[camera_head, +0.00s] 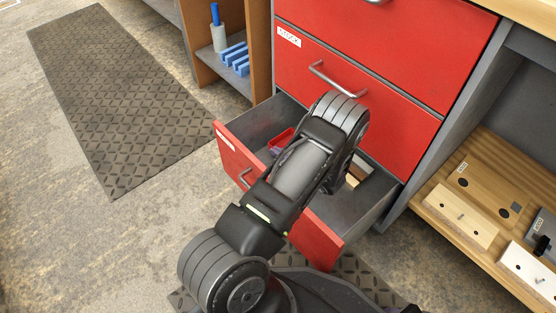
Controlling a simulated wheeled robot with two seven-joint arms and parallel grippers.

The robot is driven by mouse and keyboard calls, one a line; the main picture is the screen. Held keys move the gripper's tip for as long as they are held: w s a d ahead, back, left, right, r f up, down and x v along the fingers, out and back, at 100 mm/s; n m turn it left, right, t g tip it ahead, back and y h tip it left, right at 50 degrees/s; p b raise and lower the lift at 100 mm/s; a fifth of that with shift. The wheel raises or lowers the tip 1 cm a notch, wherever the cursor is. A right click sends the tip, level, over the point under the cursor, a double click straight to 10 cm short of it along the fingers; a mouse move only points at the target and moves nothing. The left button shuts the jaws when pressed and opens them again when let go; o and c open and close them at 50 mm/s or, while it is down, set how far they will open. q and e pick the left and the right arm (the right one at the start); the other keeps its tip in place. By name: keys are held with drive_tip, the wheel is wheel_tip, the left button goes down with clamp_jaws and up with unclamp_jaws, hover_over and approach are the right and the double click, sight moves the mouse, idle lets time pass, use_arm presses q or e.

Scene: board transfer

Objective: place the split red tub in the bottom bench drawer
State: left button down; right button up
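The bottom bench drawer (230,163) is pulled out, with a red front and a grey inside. A small red tub (281,138) shows in its left part, mostly hidden by my arm. A purplish patch shows beside it, too small to identify. My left arm reaches over the drawer from the bottom of the picture. My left gripper (348,178) is low behind the forearm, over or in the drawer, and its fingers are largely hidden. I cannot tell whether it is open, or whether it touches the tub. My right gripper is out of view.
Shut red drawers (365,82) stand above the open one. Left is a wooden cubby (205,68) with blue items. Right is a low wooden shelf (440,210) with blocks and boards. A dark mat (110,95) lies on the floor; the floor at left is clear.

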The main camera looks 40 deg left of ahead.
use_arm(q)
wheel_tip(320, 180, down, 4)
drive_tip(key=shift+r+b, duration=0.1)
drive_tip(key=shift+b, duration=1)
drive_tip(key=c, duration=2.1)
unclamp_jaws()
drive_tip(key=shift+c, duration=0.2)
drive_tip(key=o, duration=0.5)
drive_tip(key=shift+c, duration=0.2)
